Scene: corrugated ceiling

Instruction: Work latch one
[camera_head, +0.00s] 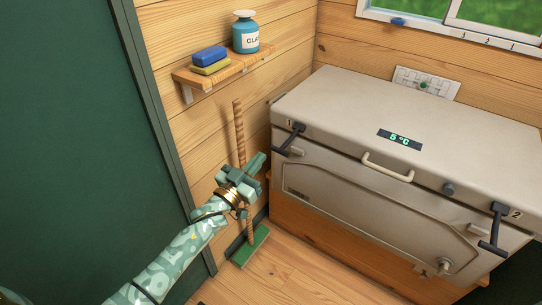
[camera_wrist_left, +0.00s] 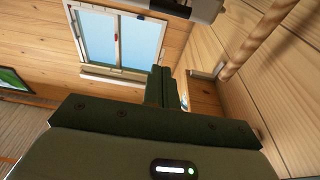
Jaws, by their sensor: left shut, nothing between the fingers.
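Latch one (camera_head: 288,138) is a dark lever at the left front corner of a pale chest cooler (camera_head: 440,135), beside the number 1. Its arm slants down and left from the lid's edge. My left gripper (camera_head: 257,163) is shut and empty, just left of and slightly below the latch's lower end. A small gap shows between them in the head view; the depth between them is hard to judge. The left wrist view shows the closed fingers (camera_wrist_left: 163,88), and I cannot make out the latch there. My right gripper is not in view.
Latch two (camera_head: 494,228) is at the cooler's right front, with a pale handle (camera_head: 388,167) between. A broom (camera_head: 240,135) leans on the wall behind my left gripper. A shelf (camera_head: 222,72) holds a blue bottle (camera_head: 246,35) and a sponge (camera_head: 210,57). A green door (camera_head: 70,120) stands left.

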